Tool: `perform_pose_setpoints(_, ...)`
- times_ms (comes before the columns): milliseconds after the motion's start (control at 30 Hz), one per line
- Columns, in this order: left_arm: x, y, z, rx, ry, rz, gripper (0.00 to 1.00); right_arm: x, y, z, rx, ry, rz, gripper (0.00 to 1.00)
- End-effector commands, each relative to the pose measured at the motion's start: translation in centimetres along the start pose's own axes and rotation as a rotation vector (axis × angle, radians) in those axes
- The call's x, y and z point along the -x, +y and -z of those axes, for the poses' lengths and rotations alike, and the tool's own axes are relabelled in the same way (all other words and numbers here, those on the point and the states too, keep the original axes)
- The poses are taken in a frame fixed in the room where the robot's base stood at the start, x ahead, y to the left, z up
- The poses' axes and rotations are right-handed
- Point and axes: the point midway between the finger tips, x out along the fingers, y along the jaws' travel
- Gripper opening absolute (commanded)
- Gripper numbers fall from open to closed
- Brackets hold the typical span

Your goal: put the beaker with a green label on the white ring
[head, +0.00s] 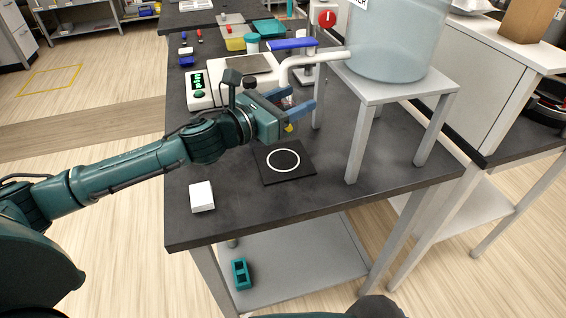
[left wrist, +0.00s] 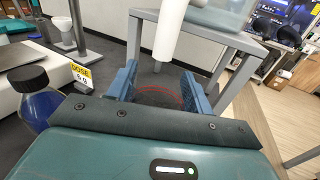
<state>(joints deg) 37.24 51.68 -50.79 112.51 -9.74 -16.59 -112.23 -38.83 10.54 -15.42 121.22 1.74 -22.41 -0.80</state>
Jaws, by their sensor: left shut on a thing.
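My left gripper (head: 306,101) is above the bench with its blue fingers on either side of a small clear beaker (head: 287,102). In the left wrist view, the beaker (left wrist: 160,96) shows as faint reddish curves between the fingers (left wrist: 160,90). No green label can be made out on it. The white ring (head: 283,171) is marked on a flat black mat (head: 304,171) on the bench. It lies below and nearer than the gripper, and its top is clear. My right gripper is not in view.
A large tank (head: 395,45) on a grey stand (head: 385,92) is right of the gripper, with its white pipe (head: 312,58) close by. A balance (head: 205,90) is behind. A white block (head: 202,197) lies left of the mat. A dark-capped blue bottle (left wrist: 40,103) is beside the gripper.

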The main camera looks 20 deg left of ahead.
Motion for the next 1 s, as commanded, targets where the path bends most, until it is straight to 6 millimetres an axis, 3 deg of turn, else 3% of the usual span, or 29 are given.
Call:
perform_pose_setpoints(133,-0.3,0.6,0.1,0.005,-0.004,0.012,0.28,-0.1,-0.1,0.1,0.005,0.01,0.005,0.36)
perform_pose_setpoints(400,-0.3,0.4,4.7,0.008,-0.004,0.011,0.28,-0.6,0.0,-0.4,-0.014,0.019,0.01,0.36)
perform_pose_setpoints(567,-0.4,0.4,5.8,0.005,-0.006,0.012,0.28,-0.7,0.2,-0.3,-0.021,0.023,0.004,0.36)
perform_pose_setpoints(800,-0.4,0.3,8.9,0.007,-0.005,0.011,0.28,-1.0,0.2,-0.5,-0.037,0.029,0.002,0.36)
perform_pose_setpoints(1000,-0.4,0.4,9.1,0.003,-0.006,0.012,0.28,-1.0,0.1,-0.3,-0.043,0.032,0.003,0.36)
